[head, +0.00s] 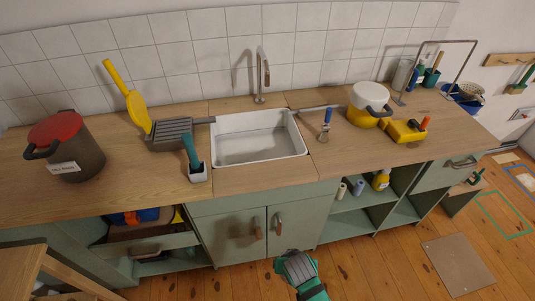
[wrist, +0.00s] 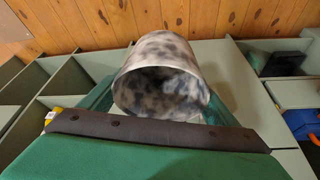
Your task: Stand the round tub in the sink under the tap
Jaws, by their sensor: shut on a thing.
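The round tub (wrist: 160,75) is a mottled grey and white open cylinder in the wrist view. Its open mouth faces the camera and looks empty. My gripper (head: 298,268) is low in front of the cupboard doors in the head view, below the counter. Its green fingers close on the tub's sides in the wrist view. The tub is hard to make out in the head view. The white sink (head: 258,148) is set in the counter and looks empty. The metal tap (head: 262,75) rises behind it.
A blue-handled tool (head: 325,127) and a white-and-yellow pot (head: 368,103) stand right. A drawer (head: 150,245) hangs open at lower left.

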